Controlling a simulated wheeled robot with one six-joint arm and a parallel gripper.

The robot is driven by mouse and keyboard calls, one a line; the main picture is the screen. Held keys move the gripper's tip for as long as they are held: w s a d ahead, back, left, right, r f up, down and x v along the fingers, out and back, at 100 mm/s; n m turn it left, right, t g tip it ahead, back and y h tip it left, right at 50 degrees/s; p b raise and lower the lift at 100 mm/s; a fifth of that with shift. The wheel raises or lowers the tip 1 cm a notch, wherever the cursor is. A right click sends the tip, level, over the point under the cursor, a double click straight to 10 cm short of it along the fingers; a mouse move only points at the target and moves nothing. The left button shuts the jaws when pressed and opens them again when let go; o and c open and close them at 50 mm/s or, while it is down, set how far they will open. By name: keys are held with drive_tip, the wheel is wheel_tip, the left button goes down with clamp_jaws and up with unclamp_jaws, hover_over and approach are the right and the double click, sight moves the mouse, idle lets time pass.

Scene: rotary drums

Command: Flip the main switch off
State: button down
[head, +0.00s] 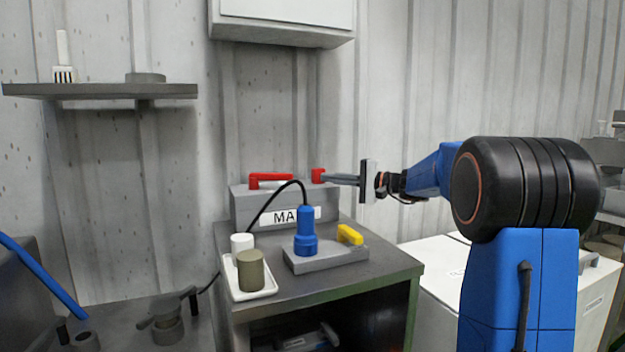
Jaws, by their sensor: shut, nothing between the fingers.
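The main switch is a grey box (243,208) on the cabinet top against the wall, with a white label starting "MA"; a black cable and blue plug hide part of the label. A red bar-shaped handle (270,177) sits on its top at the left. A separate-looking red piece (317,175) stands at the top right. My gripper (327,178) reaches in from the right, shut and empty. Its fingertips are at the right side of that red piece; I cannot tell whether they touch it.
On the cabinet (398,268) stand a blue plug (306,228) with a black cable, a grey block (325,257) with a yellow handle (349,234), and a white tray (262,294) holding white and olive cylinders. A white wall box (283,20) hangs above. A shelf (100,91) is at left.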

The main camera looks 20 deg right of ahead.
sight(302, 189)
drive_tip(key=x, duration=0.9)
drive_tip(key=shift+a, duration=0.35)
drive_tip(key=shift+s+a, duration=0.3)
drive_tip(key=shift+s, duration=0.55)
drive_tip(key=shift+s+a, duration=0.35)
drive_tip(key=shift+s, duration=0.45)
drive_tip(key=s+a+m+t+h, duration=0.1)
drive_tip(key=s+a, duration=0.9)
drive_tip(key=shift+m+t+h, duration=0.3)
drive_tip(key=shift+t+h, duration=0.1)
drive_tip(key=shift+a, duration=0.1)
